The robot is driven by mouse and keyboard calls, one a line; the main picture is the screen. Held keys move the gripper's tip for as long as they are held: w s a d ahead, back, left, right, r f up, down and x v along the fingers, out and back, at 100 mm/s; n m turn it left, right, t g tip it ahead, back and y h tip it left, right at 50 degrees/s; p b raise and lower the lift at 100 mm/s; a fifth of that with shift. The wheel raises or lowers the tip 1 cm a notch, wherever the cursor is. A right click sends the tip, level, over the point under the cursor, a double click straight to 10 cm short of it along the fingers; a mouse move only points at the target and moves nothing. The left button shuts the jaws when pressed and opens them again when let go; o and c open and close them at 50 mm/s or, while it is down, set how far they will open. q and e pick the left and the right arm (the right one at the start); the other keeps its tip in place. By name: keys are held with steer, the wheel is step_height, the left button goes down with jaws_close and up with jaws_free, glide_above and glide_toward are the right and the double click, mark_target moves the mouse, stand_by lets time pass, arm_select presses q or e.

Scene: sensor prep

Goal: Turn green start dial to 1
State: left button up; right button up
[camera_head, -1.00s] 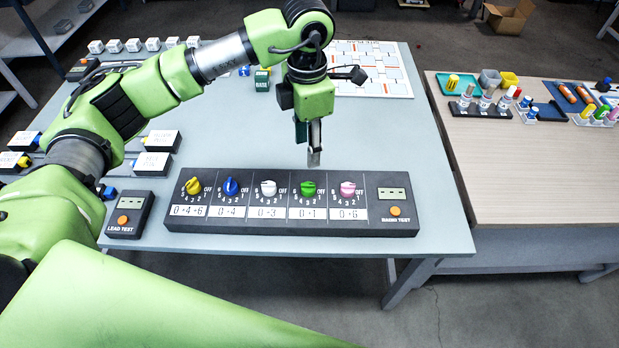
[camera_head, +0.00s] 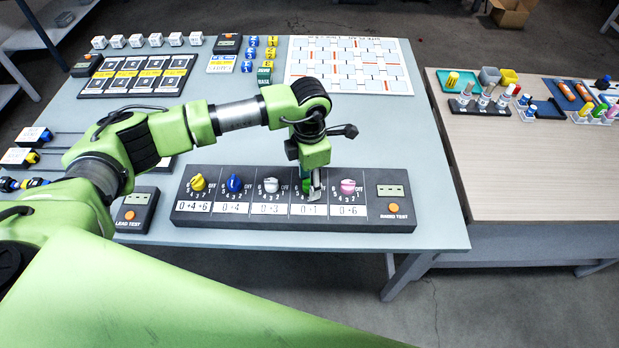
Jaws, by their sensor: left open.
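The dial panel (camera_head: 290,223) is a dark box near the table's front edge with a row of coloured dials. The green start dial (camera_head: 306,187) is second from the right, above the label "0→1", and is mostly hidden by my left gripper. My left gripper (camera_head: 312,190) points down at the green dial and is open, with its fingers at the dial. I cannot tell whether the fingers touch it. The yellow dial (camera_head: 198,183), blue dial (camera_head: 234,183), white dial (camera_head: 271,185) and pink dial (camera_head: 348,187) sit in the same row. My right gripper is not in view.
A "BAND TEST" unit (camera_head: 394,208) is at the panel's right end. A "LEAD TEST" box (camera_head: 136,210) stands left of the panel. A white grid board (camera_head: 349,65) lies at the back. A wooden table (camera_head: 530,170) is at the right.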

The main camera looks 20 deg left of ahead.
arm_select(q)
steer(key=c, duration=1.1)
steer(key=m+b, duration=0.3)
steer(key=b, duration=0.1)
steer(key=shift+f, duration=0.2)
steer(key=shift+r+m+b, duration=0.2)
steer(key=shift+m+b, duration=1.3)
steer(key=shift+b, duration=0.25)
steer(key=o, duration=1.1)
